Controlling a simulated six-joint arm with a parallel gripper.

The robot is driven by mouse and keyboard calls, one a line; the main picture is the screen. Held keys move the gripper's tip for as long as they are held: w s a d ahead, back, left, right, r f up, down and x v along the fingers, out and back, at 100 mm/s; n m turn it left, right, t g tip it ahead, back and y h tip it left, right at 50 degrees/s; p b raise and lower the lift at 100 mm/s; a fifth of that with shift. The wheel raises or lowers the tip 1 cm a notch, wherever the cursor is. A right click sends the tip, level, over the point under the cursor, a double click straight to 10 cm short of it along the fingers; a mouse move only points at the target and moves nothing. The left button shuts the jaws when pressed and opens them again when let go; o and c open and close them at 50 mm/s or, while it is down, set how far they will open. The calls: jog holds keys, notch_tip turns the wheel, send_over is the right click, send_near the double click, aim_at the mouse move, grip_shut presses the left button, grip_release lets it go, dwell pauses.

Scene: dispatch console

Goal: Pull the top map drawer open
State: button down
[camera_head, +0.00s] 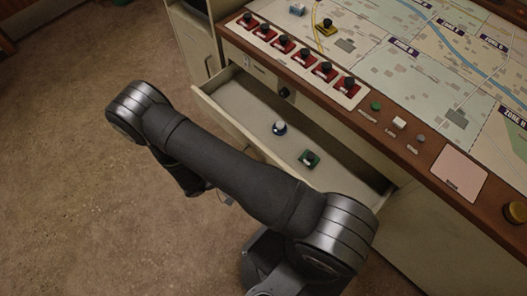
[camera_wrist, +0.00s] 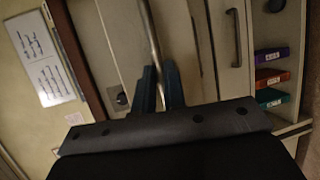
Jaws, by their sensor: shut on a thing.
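The top map drawer (camera_head: 220,98) stands open below the console top in the head view, pulled well out. In the head view my gripper is hidden behind my arm and the drawer front.
The console top holds a zone map (camera_head: 400,70), a row of red switches (camera_head: 284,43) and small buttons. A cabinet (camera_head: 192,45) stands left of the drawer. Bare floor (camera_head: 90,220) lies in front. The wrist view shows coloured binders (camera_wrist: 272,77) and a posted sheet (camera_wrist: 45,60).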

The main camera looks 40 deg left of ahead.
jog(key=shift+s, duration=1.8)
jog(key=c, duration=1.5)
grip_release()
jog(key=v, duration=1.7)
jog(key=shift+s, duration=0.2)
jog(key=shift+a, duration=0.1)
